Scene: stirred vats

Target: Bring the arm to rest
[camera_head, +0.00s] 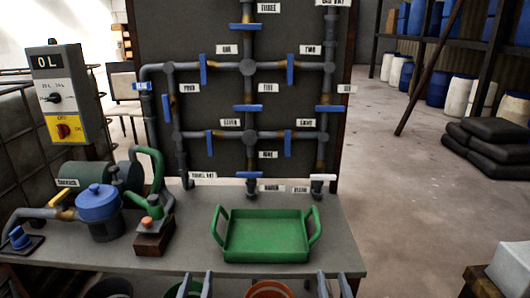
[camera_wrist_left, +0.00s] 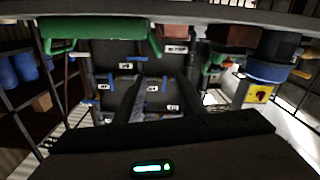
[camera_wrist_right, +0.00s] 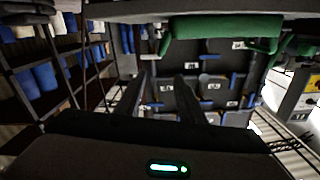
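My left gripper (camera_head: 196,275) shows at the bottom edge of the head view, its two fingers apart with nothing between them. My right gripper (camera_head: 334,275) is at the bottom edge further right, also open and empty. Both are in front of the table's near edge, apart from everything on it. The wrist views show the spread fingers of the left gripper (camera_wrist_left: 163,88) and the right gripper (camera_wrist_right: 160,84), also with nothing held. Most of both arms is out of view.
The grey table (camera_head: 340,240) bears a green tray (camera_head: 265,255), a blue-lidded pot (camera_head: 98,204) and a red-buttoned box (camera_head: 153,237). Behind stands a pipe panel (camera_head: 205,105) with blue valve handles. A control box (camera_head: 58,85) reads 0 L. Buckets (camera_head: 268,288) stand below the front edge.

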